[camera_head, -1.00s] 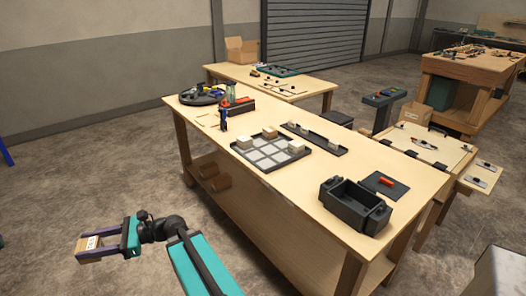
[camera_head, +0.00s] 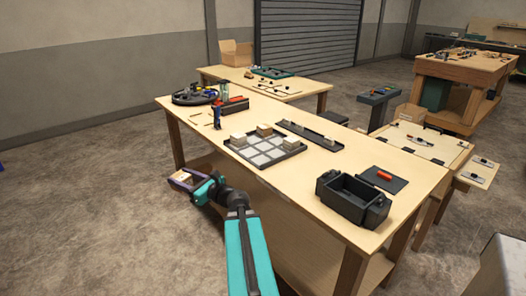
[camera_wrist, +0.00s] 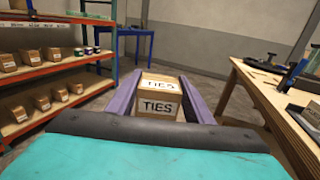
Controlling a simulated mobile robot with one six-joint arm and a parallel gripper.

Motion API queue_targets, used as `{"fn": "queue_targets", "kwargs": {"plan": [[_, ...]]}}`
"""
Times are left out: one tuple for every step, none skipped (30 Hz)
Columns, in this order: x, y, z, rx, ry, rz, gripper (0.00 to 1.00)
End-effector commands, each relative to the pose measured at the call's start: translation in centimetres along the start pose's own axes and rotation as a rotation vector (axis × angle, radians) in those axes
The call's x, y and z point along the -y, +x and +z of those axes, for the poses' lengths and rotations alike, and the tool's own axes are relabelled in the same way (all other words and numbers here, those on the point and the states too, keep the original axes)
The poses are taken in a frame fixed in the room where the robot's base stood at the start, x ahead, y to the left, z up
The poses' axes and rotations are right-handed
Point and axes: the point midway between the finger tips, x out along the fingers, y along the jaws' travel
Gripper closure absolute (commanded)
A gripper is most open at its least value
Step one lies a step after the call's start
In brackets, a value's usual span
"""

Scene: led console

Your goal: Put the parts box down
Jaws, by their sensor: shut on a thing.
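The parts box (camera_wrist: 160,98) is a small tan carton with white labels reading "TIES". It sits between the two purple fingers of my gripper (camera_wrist: 159,100) in the wrist view, and the fingers are shut on it. In the head view my gripper (camera_head: 185,180) holds the box (camera_head: 182,177) off the left long side of the wooden workbench (camera_head: 330,165), with the floor behind it.
A grid tray (camera_head: 265,158) with several blocks, a narrow dark tray (camera_head: 310,134), a black bin (camera_head: 352,199) and a round tray (camera_head: 195,96) stand on the bench. Bare bench top lies between them. Shelves (camera_wrist: 50,68) with several cartons show at left in the wrist view.

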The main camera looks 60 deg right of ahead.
Motion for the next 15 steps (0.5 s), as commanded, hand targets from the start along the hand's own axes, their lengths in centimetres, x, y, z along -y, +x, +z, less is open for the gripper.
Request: {"fn": "queue_targets", "kwargs": {"plan": [[2.1,-1.2,-0.1,0.001,-0.002,-0.051,0.77],[3.2,-1.8,0.0,0.001,-0.002,-0.079,0.77],[4.7,-2.6,0.1,0.002,-0.002,-0.116,0.77],[5.8,-3.2,0.2,0.002,-0.002,-0.144,0.77],[6.9,-4.0,0.3,0.002,-0.001,-0.172,0.77],[8.3,-4.9,0.4,0.002,-0.001,-0.209,0.77],[9.4,-5.7,0.6,0.002,-0.002,-0.236,0.77],[10.4,-6.4,0.7,0.002,-0.002,-0.264,0.77],[11.7,-7.5,0.8,0.002,-0.002,-0.3,0.77],[12.7,-8.2,0.9,0.002,-0.002,-0.328,0.77],[13.7,-9.1,1.1,0.001,-0.002,-0.355,0.77],[15.0,-10.2,1.2,0.002,-0.002,-0.392,0.77],[15.9,-11.1,1.4,0.002,-0.002,-0.418,0.77],[16.8,-12.0,1.5,0.002,-0.002,-0.446,0.77],[18.0,-13.2,1.7,0.001,-0.003,-0.481,0.77]]}}
